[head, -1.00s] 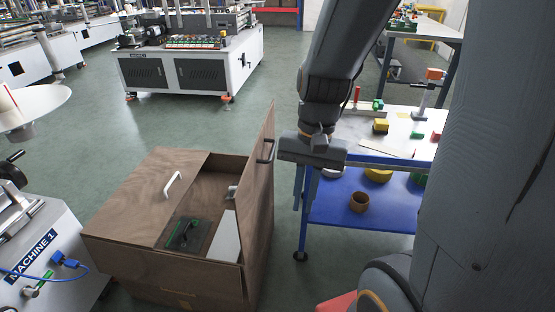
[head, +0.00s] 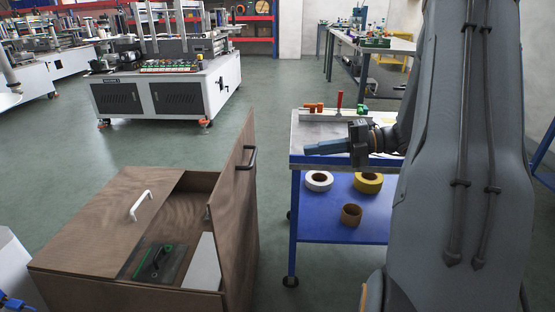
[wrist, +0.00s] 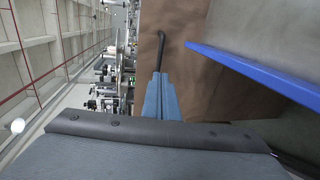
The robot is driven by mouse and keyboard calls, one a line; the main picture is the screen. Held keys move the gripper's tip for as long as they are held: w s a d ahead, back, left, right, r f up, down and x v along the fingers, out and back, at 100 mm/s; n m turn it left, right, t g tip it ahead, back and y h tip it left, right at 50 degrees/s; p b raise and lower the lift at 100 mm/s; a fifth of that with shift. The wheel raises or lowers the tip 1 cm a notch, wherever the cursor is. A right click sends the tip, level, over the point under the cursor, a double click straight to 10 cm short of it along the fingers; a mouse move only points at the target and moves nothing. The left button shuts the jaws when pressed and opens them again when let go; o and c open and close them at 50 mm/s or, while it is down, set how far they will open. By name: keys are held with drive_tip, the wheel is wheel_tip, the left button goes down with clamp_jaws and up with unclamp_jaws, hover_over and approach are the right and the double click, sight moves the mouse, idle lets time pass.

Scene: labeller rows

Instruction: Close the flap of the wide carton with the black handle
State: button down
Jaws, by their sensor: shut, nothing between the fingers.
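The wide wooden carton (head: 75,263) stands on the floor at the lower left of the head view. Its flap with the black handle (head: 247,158) stands upright at the carton's right side; the flap (head: 236,215) is open. In the wrist view the brown flap (wrist: 205,65) and its black handle (wrist: 174,39) show beyond the fingertips. My gripper (head: 308,150) is shut and empty, pointing left, to the right of the flap and apart from it. It also shows in the wrist view (wrist: 160,78), its blue fingers together.
The carton's other flap with a white handle (head: 140,205) lies flat on the left. A dark item with green parts (head: 155,261) and a white panel (head: 202,262) are inside. A blue cart (head: 340,225) with tape rolls stands right, below my gripper. A machine (head: 165,95) stands behind.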

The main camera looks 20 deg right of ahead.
drive_tip(key=b+x, duration=0.1)
drive_tip(key=x, duration=1.3)
drive_tip(key=shift+r, duration=0.15)
